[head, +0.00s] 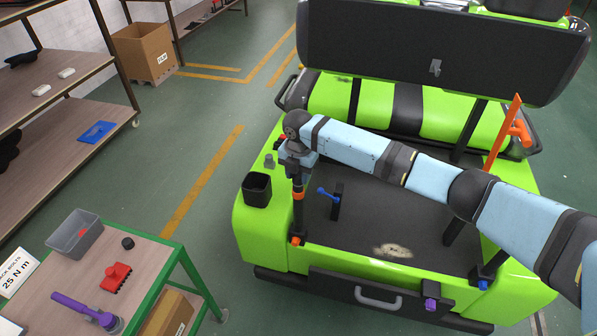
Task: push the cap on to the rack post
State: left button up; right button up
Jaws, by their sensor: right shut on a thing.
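The rack post (297,215) stands upright at the left front corner of the green cart's dark bed. It is dark, with an orange part near its top and another at its foot. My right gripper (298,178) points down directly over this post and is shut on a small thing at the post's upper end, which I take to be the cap. The fingers hide most of it, so I cannot tell how far it sits on the post. My left gripper is not in view.
A black cup (257,189) and a grey knob (269,160) stand close left of the post. A blue lever (328,194) is close right.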

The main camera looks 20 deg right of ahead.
jog(key=shift+f, duration=0.2)
jog(key=o, duration=1)
notch_tip(320, 180, up, 14)
jog(key=shift+f+b, duration=0.1)
jog(key=shift+b, duration=1)
